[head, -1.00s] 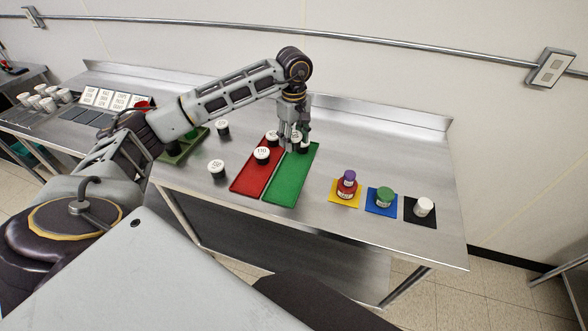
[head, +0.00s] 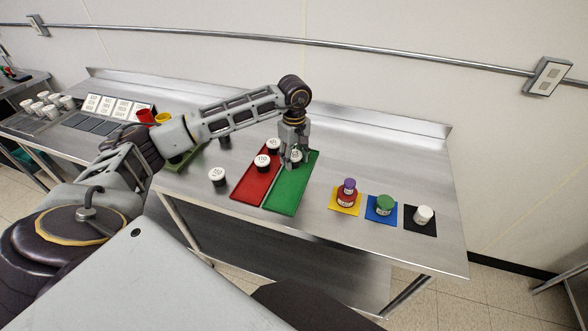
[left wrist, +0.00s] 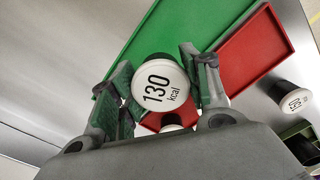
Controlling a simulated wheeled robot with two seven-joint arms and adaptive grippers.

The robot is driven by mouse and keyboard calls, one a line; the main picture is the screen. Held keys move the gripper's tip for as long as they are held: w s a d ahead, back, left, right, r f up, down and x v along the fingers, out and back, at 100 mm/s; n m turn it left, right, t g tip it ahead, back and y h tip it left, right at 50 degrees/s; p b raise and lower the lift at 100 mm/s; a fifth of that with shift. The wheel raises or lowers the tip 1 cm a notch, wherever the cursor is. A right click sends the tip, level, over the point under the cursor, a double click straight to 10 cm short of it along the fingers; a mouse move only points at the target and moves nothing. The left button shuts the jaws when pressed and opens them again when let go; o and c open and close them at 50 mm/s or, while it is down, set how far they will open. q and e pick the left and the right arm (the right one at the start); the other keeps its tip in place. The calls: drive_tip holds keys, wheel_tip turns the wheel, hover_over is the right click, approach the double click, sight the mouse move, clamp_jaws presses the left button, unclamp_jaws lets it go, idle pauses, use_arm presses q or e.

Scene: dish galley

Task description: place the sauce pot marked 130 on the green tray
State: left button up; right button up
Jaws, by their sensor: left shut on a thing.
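The sauce pot marked 130 (left wrist: 158,88) has a white lid and sits between the fingers of my left gripper (left wrist: 160,80), which is shut on it. In the head view the held pot (head: 295,157) is at the green tray (head: 285,198), toward its far half. I cannot tell whether its base touches the tray. My left gripper (head: 294,150) reaches down over it from above. The green tray (left wrist: 170,28) also shows behind the pot in the left wrist view. My right gripper is not in view.
The red tray (head: 247,189) lies left of the green one and holds two white-lidded pots (head: 262,161). Another pot (head: 217,176) stands left of it on the steel counter. Jars stand on yellow, blue and black mats (head: 410,222) at right. The green tray's near half is clear.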

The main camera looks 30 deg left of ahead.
sight(294, 177)
use_arm(q)
drive_tip(key=shift+f, duration=0.9)
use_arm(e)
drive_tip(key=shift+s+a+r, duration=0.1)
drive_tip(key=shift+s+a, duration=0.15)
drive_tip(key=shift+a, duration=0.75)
use_arm(q)
drive_tip(key=shift+f, duration=0.1)
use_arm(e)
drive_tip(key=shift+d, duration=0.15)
use_arm(q)
drive_tip(key=shift+f, duration=0.3)
drive_tip(key=shift+f+p, duration=0.35)
drive_tip(key=shift+f, duration=1.15)
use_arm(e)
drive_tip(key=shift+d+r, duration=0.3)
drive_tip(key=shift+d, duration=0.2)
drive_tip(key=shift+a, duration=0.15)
